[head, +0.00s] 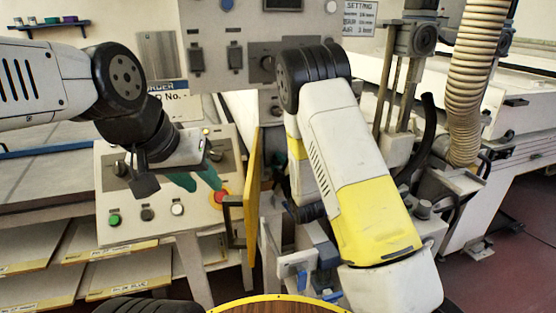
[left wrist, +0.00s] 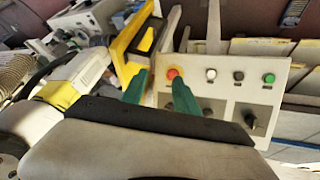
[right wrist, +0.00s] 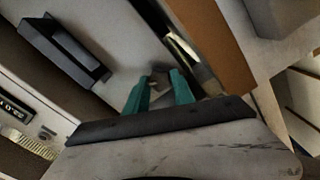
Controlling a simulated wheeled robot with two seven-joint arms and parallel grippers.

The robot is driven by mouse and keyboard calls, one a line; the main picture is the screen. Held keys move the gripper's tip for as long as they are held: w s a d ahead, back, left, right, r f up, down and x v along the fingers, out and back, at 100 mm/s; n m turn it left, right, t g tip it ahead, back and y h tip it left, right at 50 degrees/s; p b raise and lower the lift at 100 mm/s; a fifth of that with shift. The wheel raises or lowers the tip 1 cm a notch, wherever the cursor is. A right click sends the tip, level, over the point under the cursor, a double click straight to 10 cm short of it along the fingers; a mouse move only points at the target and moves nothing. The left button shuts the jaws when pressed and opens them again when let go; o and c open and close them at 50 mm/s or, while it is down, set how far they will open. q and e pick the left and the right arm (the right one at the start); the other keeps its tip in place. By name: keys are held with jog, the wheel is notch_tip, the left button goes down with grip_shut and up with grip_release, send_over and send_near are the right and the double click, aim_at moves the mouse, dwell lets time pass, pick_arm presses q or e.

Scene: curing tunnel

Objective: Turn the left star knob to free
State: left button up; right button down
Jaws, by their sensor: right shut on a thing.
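My right gripper (right wrist: 160,83) is shut on a small grey knob-like part (right wrist: 158,77) in the right wrist view. The fingertips cover most of it, so I cannot tell its shape or whether it is the left star knob. No star knob is clearly recognisable elsewhere.
A yellow-edged door (head: 252,175) stands open between my arms. A black handle (right wrist: 70,48) lies near my right gripper. Shelves with boards (head: 115,265) are at the lower left. A ribbed hose (head: 474,80) hangs at the right.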

jog(key=n, duration=0.5)
jog(key=shift+f+n, duration=0.1)
jog(key=shift+n, duration=0.2)
dwell(0.4)
jog(key=c, duration=1.1)
grip_release()
jog(key=shift+s, duration=0.15)
jog(key=v, duration=0.7)
jog(key=shift+s, duration=0.3)
jog(key=shift+d, duration=0.1)
